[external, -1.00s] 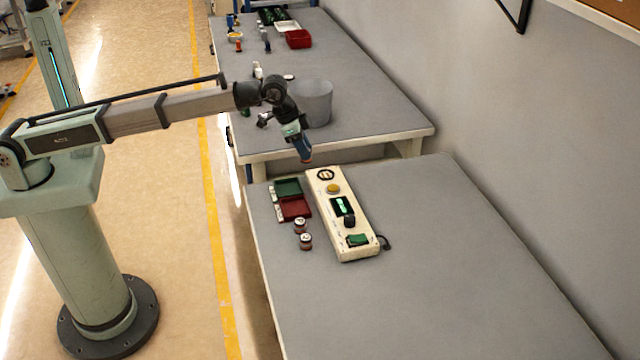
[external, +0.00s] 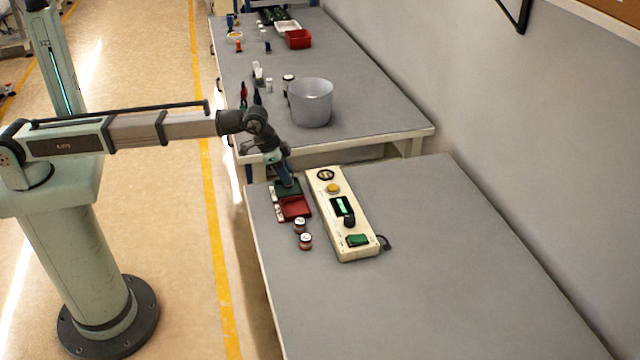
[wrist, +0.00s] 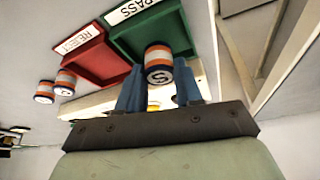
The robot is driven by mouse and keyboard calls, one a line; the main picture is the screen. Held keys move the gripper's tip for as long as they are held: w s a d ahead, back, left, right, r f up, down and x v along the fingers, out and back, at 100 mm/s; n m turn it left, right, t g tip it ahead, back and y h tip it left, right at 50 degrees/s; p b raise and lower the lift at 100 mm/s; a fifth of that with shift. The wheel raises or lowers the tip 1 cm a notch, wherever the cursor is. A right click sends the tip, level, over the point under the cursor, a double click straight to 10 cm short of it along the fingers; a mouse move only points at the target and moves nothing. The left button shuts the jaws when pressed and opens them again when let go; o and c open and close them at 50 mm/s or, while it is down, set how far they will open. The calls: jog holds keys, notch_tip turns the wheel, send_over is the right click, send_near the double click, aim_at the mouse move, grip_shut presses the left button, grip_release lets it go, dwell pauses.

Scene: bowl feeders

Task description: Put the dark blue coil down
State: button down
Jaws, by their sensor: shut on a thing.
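My gripper (wrist: 160,88) has blue fingers and is shut on a small coil (wrist: 158,62). In the external view my gripper (external: 288,184) is low over the green tray (external: 291,191), and the coil is hidden there. In the wrist view the coil appears in front of the green tray (wrist: 135,40), labelled PASS. I cannot tell whether it touches the tray floor. The red tray (external: 293,208), labelled REJECT, is beside it and looks empty.
Two similar coils (external: 300,225) (external: 305,241) stand on the near table past the red tray. A cream control box (external: 343,215) with a yellow button and green switch stands right of the trays. A grey bin (external: 311,103) is on the far table. The near table's right side is clear.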

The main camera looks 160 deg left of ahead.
jog(key=shift+f, duration=1.05)
jog(key=c, duration=1)
grip_release()
jog(key=shift+f, duration=0.15)
jog(key=v, duration=1.2)
jog(key=shift+w, duration=0.1)
